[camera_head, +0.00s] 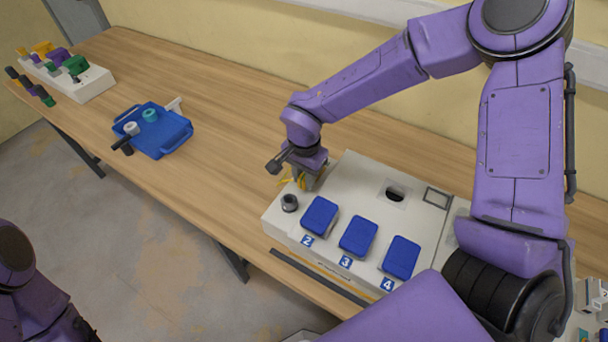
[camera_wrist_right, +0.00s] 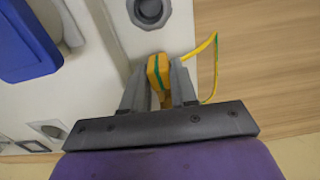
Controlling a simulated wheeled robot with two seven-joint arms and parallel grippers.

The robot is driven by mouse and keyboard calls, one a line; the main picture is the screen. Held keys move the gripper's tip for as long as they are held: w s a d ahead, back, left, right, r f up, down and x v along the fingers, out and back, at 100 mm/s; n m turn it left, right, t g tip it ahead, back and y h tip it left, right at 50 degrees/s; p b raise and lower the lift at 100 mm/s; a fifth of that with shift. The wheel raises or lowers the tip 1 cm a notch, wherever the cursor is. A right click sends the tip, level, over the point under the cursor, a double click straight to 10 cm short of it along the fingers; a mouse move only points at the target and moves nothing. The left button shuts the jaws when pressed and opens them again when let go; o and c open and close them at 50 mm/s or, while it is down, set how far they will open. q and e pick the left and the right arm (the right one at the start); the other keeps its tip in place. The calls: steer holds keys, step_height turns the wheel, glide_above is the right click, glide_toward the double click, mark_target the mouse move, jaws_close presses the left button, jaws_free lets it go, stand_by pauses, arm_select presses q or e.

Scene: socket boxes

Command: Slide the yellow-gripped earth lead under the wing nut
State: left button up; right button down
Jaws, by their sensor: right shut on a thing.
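My right gripper (camera_head: 302,184) is shut on the yellow grip of the earth lead (camera_wrist_right: 158,73), at the left end of the white socket box (camera_head: 355,172). The grip is yellow with a green stripe and sits between the two grey fingers in the right wrist view. Its thin yellow-green wire (camera_wrist_right: 213,66) loops out to the right there. Just ahead of the grip is a round grey post (camera_wrist_right: 148,10) on the box, also seen in the head view (camera_head: 289,203). The grip is apart from it. I cannot make out the wing nut's wings. My left gripper is out of view.
Several blue covers (camera_head: 358,236) stand along the box's front. A blue tray (camera_head: 184,146) with small parts lies left on the wooden table (camera_head: 225,112). A white rack (camera_head: 88,82) with coloured pieces is at the far left. The table between tray and box is clear.

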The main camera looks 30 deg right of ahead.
steer(key=shift+w+a+f+m, duration=0.1)
steer(key=shift+w+f+m, duration=0.1)
steer(key=shift+w+m, duration=0.25)
steer(key=shift+s, duration=0.25)
steer(key=shift+s+p, duration=0.1)
steer(key=shift+p, duration=0.2)
steer(key=shift+f, duration=0.3)
steer(key=shift+w+d+f+p, duration=0.15)
steer(key=shift+w+d+p, duration=0.1)
steer(key=shift+p, duration=0.1)
steer(key=shift+s, duration=0.1)
